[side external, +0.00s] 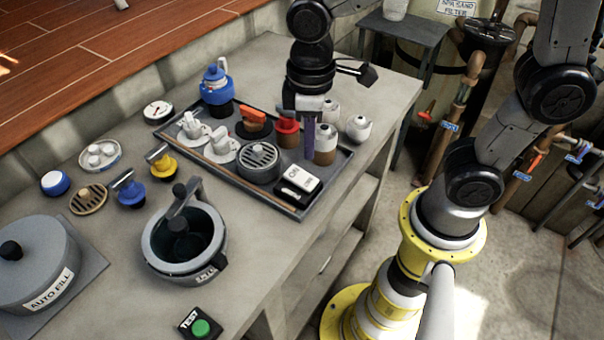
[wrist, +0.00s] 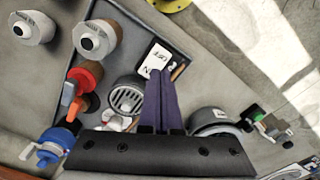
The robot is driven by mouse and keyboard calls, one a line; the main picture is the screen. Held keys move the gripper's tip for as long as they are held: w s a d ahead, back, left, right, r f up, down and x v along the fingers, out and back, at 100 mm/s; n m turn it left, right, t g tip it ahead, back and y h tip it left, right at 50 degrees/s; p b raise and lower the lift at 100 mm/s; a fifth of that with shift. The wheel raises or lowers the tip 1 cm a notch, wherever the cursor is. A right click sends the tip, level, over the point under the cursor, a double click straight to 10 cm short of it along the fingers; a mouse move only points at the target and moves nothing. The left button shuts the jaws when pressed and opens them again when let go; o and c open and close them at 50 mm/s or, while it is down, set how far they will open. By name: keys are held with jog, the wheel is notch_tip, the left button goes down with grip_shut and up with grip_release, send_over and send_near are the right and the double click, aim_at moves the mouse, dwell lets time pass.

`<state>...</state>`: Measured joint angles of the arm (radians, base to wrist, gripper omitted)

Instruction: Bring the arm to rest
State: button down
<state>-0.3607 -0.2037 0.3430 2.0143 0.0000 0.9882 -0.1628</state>
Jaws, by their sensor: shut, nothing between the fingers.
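My gripper (side external: 308,138) points down over the right part of the dark tray (side external: 240,120) on the bench. Its purple fingers are shut together with nothing between them. In the side view the fingers overlap a white-and-brown bottle (side external: 325,146) and stand beside a red-capped brown bottle (side external: 287,132); I cannot tell whether they touch anything. In the wrist view my gripper (wrist: 162,75) shows its fingers together, in front of the round grey grille (wrist: 126,98) and the white switch box (wrist: 157,58).
The tray holds valves, an orange-handled piece (side external: 255,120), and a switch box (side external: 298,182). A blue jug-like item (side external: 215,84) stands at its back corner. A grey strainer pot (side external: 185,243), a green button box (side external: 201,325) and an auto-fill canister (side external: 38,265) stand further left.

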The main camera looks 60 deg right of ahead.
jog(key=s+d+r+m+t, duration=0.5)
jog(key=s+d+r+m, duration=0.1)
jog(key=s+d, duration=0.3)
jog(key=shift+s+d+r+t, duration=0.15)
jog(key=shift+d+r+t, duration=0.15)
jog(key=shift+d+r, duration=0.1)
